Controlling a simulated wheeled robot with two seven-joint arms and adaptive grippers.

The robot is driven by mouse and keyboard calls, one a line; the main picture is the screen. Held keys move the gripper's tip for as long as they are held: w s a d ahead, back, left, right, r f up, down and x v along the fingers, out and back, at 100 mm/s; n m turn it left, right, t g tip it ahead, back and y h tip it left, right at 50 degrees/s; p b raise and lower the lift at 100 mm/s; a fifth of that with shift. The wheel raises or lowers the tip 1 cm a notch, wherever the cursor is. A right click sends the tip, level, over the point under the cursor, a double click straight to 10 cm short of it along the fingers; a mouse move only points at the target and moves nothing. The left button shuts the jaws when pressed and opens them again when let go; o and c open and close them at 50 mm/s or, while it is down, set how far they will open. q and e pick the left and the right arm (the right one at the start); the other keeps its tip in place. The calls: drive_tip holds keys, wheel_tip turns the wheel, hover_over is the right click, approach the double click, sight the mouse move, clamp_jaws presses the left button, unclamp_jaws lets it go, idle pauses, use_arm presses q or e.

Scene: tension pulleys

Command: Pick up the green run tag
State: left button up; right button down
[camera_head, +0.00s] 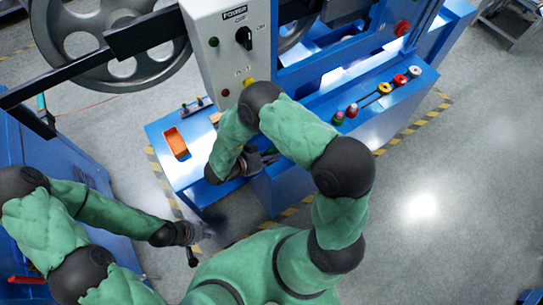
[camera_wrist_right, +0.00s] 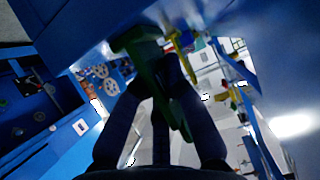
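The green run tag (camera_wrist_right: 148,52) shows in the right wrist view as a dark green piece between my right fingers, with a narrow part hanging down toward the palm. My right gripper (camera_wrist_right: 160,72) has its fingertips closed in on the tag from both sides. In the head view my right gripper (camera_head: 262,160) is over the blue bench, beside the orange-lined recess, and I cannot make out the tag there. My left gripper (camera_head: 205,232) is low at the left, over the floor and away from the bench. Its fingers are too small and dark to read.
The grey control box (camera_head: 222,60) with a power switch stands behind my right arm. An orange recess (camera_head: 177,143) is in the blue bench. Several coloured knobs (camera_head: 384,88) line the bench at right. A large grey wheel (camera_head: 110,40) is at upper left. The floor at right is open.

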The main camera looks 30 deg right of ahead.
sight(272, 152)
drive_tip(key=shift+r, duration=0.1)
drive_tip(key=shift+r+p, duration=0.4)
drive_tip(key=shift+r, duration=0.1)
wheel_tip(272, 152, up, 2)
drive_tip(key=shift+r+p, duration=0.1)
drive_tip(key=shift+p, duration=0.55)
drive_tip(key=s+d+r+p, duration=0.5)
drive_tip(key=s+d+r, duration=0.4)
drive_tip(key=d, duration=0.1)
drive_tip(key=shift+d+r+p, duration=0.3)
drive_tip(key=shift+d+r, duration=0.05)
